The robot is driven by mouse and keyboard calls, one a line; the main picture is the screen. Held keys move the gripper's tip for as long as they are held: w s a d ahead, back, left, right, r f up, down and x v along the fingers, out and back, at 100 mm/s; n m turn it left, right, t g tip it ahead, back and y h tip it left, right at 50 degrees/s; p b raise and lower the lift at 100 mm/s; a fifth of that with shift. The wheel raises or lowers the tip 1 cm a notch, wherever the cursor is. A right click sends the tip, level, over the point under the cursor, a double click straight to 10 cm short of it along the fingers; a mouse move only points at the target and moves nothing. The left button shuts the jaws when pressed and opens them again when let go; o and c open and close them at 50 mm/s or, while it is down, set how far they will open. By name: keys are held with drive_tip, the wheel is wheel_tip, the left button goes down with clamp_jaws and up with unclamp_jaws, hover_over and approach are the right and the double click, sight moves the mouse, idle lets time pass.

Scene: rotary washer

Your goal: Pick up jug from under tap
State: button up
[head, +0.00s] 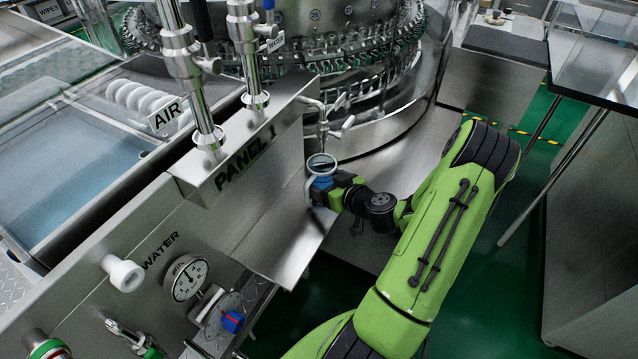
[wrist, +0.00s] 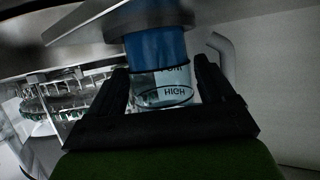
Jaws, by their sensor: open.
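The jug (head: 321,164) is clear with a blue band and a pale handle on its left side. It stands under the tap (head: 323,128) at the metal shelf beside the panel. In the wrist view the jug (wrist: 158,50) is close, with its blue band and the word HIGH visible. My gripper (head: 330,190) is at the jug's near right side. In the wrist view my open gripper (wrist: 162,75) has one finger on each side of the jug. Whether either finger touches it, I cannot tell. The handle (wrist: 223,55) is outside the fingers, on the right.
The metal shelf (head: 275,240) lies under the jug. The panel box (head: 240,150) with upright pipes is at the left. The rotary washer (head: 330,60) is behind, close to the tap. A dark-topped table (head: 598,75) stands at the right. Green floor is open between.

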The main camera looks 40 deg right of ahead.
drive_tip(key=shift+x, duration=1.05)
drive_tip(key=shift+s, duration=0.1)
drive_tip(key=c, duration=1)
drive_tip(key=shift+o, duration=0.2)
drive_tip(key=shift+r, duration=0.15)
